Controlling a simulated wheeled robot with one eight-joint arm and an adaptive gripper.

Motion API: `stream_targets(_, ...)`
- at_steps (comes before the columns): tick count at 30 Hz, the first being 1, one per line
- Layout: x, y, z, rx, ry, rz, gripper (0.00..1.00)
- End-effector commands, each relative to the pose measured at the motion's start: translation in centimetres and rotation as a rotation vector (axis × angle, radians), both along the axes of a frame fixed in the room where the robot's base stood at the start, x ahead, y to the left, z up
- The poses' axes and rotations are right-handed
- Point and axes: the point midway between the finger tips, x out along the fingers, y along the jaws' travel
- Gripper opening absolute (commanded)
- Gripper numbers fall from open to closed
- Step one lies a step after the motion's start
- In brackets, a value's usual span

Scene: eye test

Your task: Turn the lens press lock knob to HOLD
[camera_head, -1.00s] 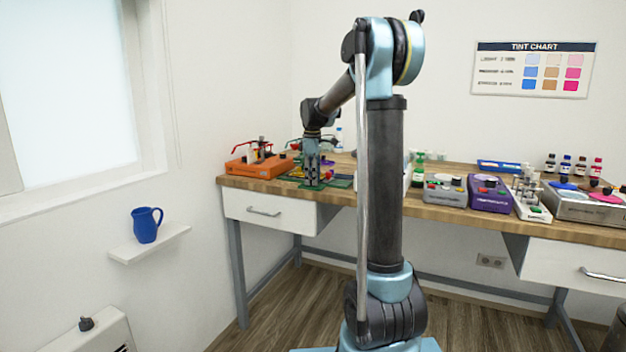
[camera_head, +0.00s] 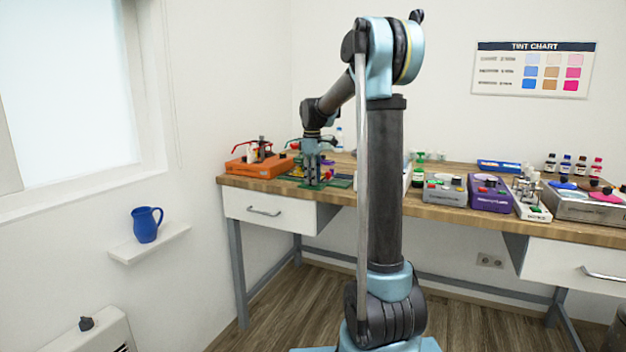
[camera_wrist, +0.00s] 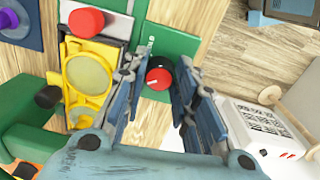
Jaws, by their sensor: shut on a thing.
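In the wrist view, a round knob (camera_wrist: 158,76) with red and dark parts sits on a green plate (camera_wrist: 150,44) with small pale marks, too small to read. My gripper (camera_wrist: 158,72) points down with one finger on each side of the knob and is shut on it. Left of it, a yellow frame with a round pale disc (camera_wrist: 88,80) and a red cap (camera_wrist: 86,21) belong to a green-based device. In the head view, my gripper (camera_head: 312,183) is down at that green base (camera_head: 338,183); the knob is too small to make out there.
An orange device (camera_head: 259,166) stands left of the green base. A grey box (camera_head: 445,189), a purple box (camera_head: 490,193) and a metal tray (camera_head: 585,205) stand further right on the table.

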Motion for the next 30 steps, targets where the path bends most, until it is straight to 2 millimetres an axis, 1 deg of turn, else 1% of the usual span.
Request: stream_targets(30, 0.10, 0.16, 0.07, -0.001, -0.002, -0.943, 0.02)
